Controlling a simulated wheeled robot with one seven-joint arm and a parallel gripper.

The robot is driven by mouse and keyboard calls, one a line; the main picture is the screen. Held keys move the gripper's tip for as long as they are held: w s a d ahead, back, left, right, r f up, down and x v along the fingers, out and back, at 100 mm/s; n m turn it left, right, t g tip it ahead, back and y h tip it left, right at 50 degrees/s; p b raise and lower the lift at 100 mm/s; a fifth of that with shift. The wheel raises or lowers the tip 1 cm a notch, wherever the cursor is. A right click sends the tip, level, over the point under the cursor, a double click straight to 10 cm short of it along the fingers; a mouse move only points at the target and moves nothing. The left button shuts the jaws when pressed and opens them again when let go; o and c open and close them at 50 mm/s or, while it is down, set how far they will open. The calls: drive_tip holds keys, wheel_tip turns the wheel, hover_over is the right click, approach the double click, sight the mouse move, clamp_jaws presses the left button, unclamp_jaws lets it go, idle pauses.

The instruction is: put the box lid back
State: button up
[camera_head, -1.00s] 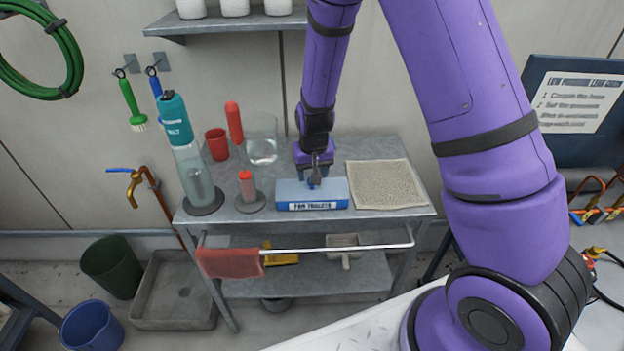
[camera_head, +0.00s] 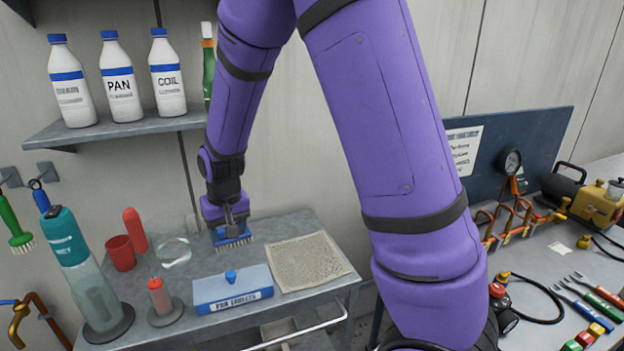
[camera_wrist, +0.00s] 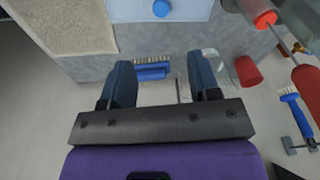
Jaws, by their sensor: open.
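The pale blue box (camera_head: 233,297) with the white label stands near the front edge of the metal cart. Its pale blue lid (camera_head: 250,277), with a round blue knob (camera_head: 231,275), lies on top and looks seated. The lid also shows at the top edge of the wrist view (camera_wrist: 188,10), with its knob (camera_wrist: 161,8). My gripper (camera_head: 232,234) is behind the box, apart from the lid, with empty-looking open fingers (camera_wrist: 163,68). A blue brush (camera_wrist: 153,72) lies beyond or between the fingertips; I cannot tell whether they touch it.
A beige textured mat (camera_head: 305,262) lies right of the box. A red-capped cylinder (camera_head: 160,297), a tall teal-topped bottle (camera_head: 88,270), a red cup (camera_head: 120,252) and a clear beaker (camera_head: 173,243) stand left. A shelf (camera_head: 120,128) with white bottles hangs above.

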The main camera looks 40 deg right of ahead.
drive_tip(key=s+d+r+t, duration=0.1)
drive_tip(key=s+d+r, duration=0.2)
drive_tip(key=s+r, duration=0.8)
drive_tip(key=s+d+r+n+t, duration=0.1)
drive_tip(key=s+d+r+t, duration=0.1)
drive_tip(key=s+r, duration=0.9)
drive_tip(key=s+d, duration=0.1)
drive_tip(key=s, duration=0.3)
drive_tip(key=shift+s+d+r+t, duration=0.3)
drive_tip(key=shift+s+r, duration=0.1)
